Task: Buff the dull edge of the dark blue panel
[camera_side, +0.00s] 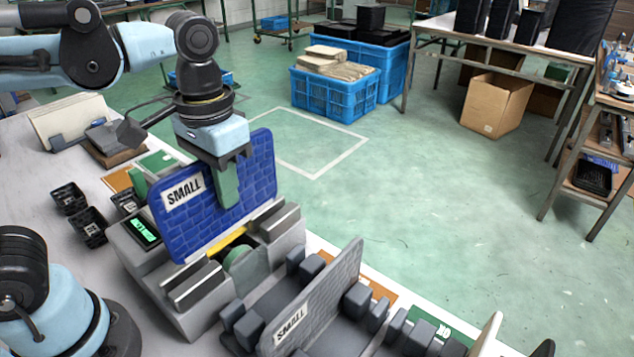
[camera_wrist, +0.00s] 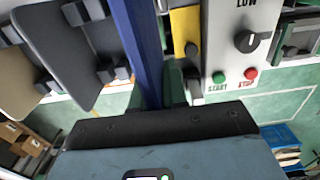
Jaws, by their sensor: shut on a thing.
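The dark blue panel (camera_side: 195,222), with a brick-like pattern and a white SMALL label, stands upright in my gripper (camera_side: 228,190). A green finger presses on its near face, below its top edge. The wrist view shows the panel (camera_wrist: 142,45) edge-on between the green fingers of my gripper (camera_wrist: 158,92). The panel is over a grey buffing machine (camera_side: 185,305), its lower edge near the greenish wheel (camera_side: 240,261) between metal blocks. I cannot tell whether edge and wheel touch. The wrist view shows the machine's control face (camera_wrist: 232,55) with a LOW knob and START and STOP buttons.
A grey panel (camera_side: 325,293) labelled SMALL stands in a dark slotted rack (camera_side: 268,298) in front of the machine. Small black trays (camera_side: 88,226) lie left of the machine. Another arm-like blue and black unit (camera_side: 50,300) stands at lower left. Open floor lies beyond the table.

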